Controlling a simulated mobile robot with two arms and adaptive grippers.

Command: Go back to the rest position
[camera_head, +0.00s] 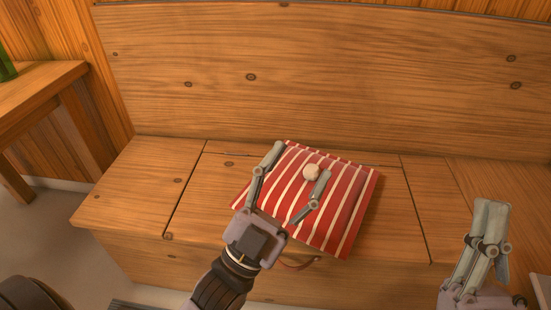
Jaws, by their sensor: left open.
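My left gripper (297,167) is over the wooden bench seat, above a red cushion with white stripes (345,205). Its two fingers are spread wide apart. A small pale round object (311,171) shows on the cushion, near the right fingertip; nothing is gripped between the fingers. A reddish-brown leather pull (300,265) is on the bench front below the seat edge, partly hidden by my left gripper. My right gripper (490,207) is at the lower right, its fingers pointing up and overlapping in this view, so its opening is unclear.
The bench (140,185) has a tall wooden backrest (300,80) behind the seat. A wooden table (40,85) stands at the left, with a green object (6,68) on it. The seat left of the cushion is clear.

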